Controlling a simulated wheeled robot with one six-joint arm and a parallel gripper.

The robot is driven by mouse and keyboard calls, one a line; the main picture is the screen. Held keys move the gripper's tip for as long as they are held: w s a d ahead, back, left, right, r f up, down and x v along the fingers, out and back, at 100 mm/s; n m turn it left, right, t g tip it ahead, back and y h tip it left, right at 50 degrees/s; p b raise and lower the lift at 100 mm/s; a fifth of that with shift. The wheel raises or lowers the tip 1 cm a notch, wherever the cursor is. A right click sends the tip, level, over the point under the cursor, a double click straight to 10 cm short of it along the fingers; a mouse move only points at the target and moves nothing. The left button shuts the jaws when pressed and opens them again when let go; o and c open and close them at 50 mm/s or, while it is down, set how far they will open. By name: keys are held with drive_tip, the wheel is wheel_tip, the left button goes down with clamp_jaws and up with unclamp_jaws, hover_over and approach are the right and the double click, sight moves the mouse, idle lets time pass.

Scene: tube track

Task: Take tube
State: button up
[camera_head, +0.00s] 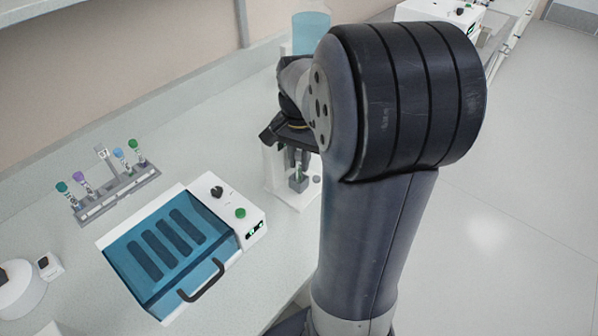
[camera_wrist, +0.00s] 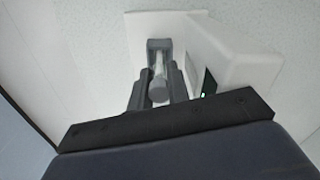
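A tube with a round grey cap (camera_wrist: 158,91) stands in a grey holder (camera_wrist: 159,45) on a white device in the wrist view. My gripper (camera_wrist: 159,78) has one finger on each side of the tube, close to it. I cannot tell whether the fingers touch it. In the head view my gripper (camera_head: 297,158) points down over the white device (camera_head: 285,186), with its fingers just above the small grey holder (camera_head: 298,181). The tube cannot be made out there.
A grey rack (camera_head: 115,193) with several coloured-cap tubes stands at the left. A blue-lidded box (camera_head: 172,247) with a black handle and a control panel (camera_head: 228,207) is beside the white device. A blue container (camera_head: 310,32) stands behind my arm.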

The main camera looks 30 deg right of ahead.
drive_tip(key=shift+c, duration=0.3)
wheel_tip(320, 180, up, 10)
drive_tip(key=shift+r, duration=0.1)
idle(0.5)
